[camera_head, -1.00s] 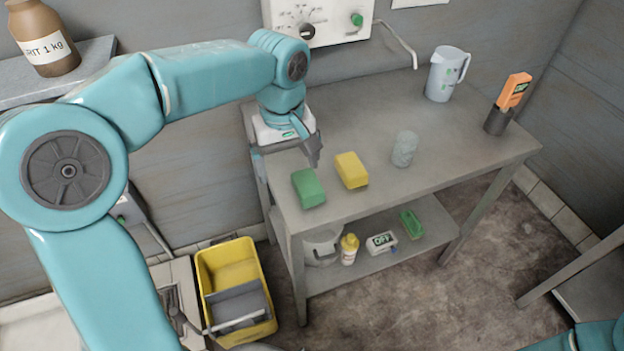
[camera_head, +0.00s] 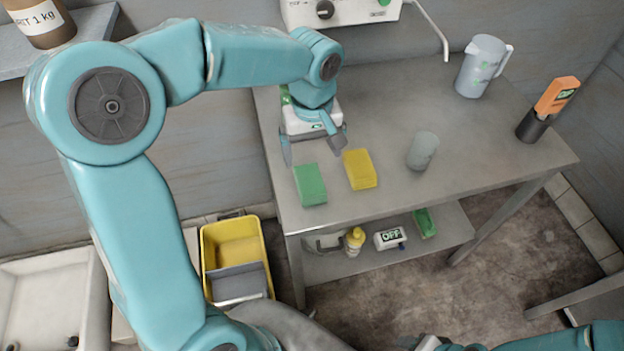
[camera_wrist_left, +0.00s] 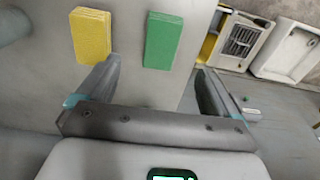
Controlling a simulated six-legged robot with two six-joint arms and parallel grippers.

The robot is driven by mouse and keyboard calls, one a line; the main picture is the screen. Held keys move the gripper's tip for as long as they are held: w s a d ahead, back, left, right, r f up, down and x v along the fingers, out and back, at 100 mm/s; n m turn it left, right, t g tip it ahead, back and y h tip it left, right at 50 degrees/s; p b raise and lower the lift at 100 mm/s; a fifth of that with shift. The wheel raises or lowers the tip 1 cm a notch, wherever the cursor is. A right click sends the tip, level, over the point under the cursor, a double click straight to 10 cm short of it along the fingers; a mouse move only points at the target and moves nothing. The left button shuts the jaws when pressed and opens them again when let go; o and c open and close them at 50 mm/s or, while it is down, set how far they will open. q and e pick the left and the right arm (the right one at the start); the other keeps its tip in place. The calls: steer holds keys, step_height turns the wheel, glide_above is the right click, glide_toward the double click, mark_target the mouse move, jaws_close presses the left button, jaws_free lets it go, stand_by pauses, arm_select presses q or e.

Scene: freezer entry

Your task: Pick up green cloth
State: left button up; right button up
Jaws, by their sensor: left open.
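The green cloth (camera_head: 310,185) is a folded block lying near the front left edge of the grey metal table (camera_head: 400,195). It also shows in the left wrist view (camera_wrist_left: 163,40), ahead of the jaws and roughly between their lines. My left gripper (camera_head: 315,150) is open and empty, just behind the green cloth and apart from it. In the left wrist view its two fingers (camera_wrist_left: 155,90) stand wide apart. A yellow cloth (camera_head: 359,170) lies just right of the green one. My right gripper cannot be made out; only part of a teal arm shows at the bottom right.
A grey cup (camera_head: 422,151), a measuring jug (camera_head: 482,66) and an orange device in a dark holder (camera_head: 548,108) stand further right on the table. The lower shelf holds a yellow bottle (camera_head: 354,241) and an OFF-marked box (camera_head: 389,238). A yellow bucket (camera_head: 236,245) stands left of the table.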

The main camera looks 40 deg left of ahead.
arm_select(q)
glide_above(310, 180)
steer(key=f, duration=0.4)
steer(key=shift+w+d+f, duration=0.1)
steer(key=shift+d+f, duration=0.1)
steer(key=shift+f, duration=0.2)
steer(key=shift+s+f, duration=0.25)
steer(key=shift+f, duration=0.15)
steer(key=f, duration=0.2)
steer(key=f+p, duration=0.1)
steer(key=f, duration=0.1)
steer(key=shift+w+a, duration=0.2)
steer(key=shift+a, duration=0.15)
steer(key=shift+f, duration=0.35)
steer(key=shift+s+d+r, duration=0.1)
steer(key=shift+s+d, duration=0.05)
steer(key=c, duration=1.2)
step_height(310, 180, up, 20)
